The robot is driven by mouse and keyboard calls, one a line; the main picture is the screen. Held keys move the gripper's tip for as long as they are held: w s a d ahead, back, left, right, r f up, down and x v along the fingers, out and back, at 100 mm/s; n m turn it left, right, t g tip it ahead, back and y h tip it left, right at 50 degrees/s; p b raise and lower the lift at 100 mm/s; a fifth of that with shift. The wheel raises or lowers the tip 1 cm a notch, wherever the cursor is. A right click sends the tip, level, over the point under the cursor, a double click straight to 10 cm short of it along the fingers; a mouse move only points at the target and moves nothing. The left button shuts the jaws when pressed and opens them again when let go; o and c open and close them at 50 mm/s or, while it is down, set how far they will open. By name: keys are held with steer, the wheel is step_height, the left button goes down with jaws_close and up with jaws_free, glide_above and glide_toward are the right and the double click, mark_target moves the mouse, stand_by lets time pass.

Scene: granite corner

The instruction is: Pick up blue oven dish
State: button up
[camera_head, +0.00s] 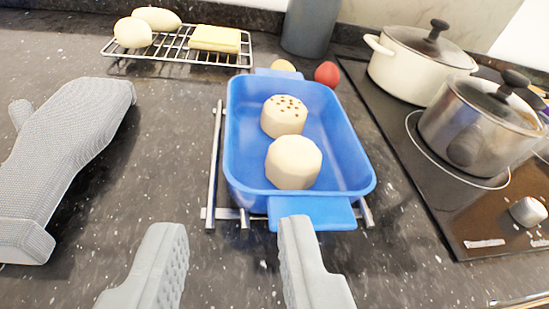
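The blue oven dish (347,180) sits on a metal trivet (213,170) in the middle of the dark countertop. It holds a plain cream piece (293,162) near the front and a cream piece with dark specks on top (284,115) behind it. Tab handles show at its near and far ends. My gripper (235,235) is open and empty, in front of the dish. Its right finger overlaps the near handle in the picture; I cannot tell whether they touch. The left finger is over the counter, left of the handle.
A grey oven mitt (65,150) lies at left. A wire rack (178,48) behind holds pale oval items and a yellow block (215,39). A cooktop with a cream pot (410,75) and steel pot (478,130) is at right. A grey container (310,25) and red ball (327,74) stand behind the dish.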

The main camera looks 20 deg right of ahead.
steer(key=w+f, duration=0.2)
glide_toward(227, 124)
steer(key=shift+g, duration=0.3)
steer(key=x, duration=0.4)
steer(key=shift+w+d+r, duration=0.1)
steer(key=shift+d+r, duration=0.2)
steer(key=shift+a+x, duration=0.15)
steer(key=shift+x, duration=1.2)
steer(key=shift+a+x, duration=0.15)
steer(key=shift+x, duration=1.15)
jaws_close()
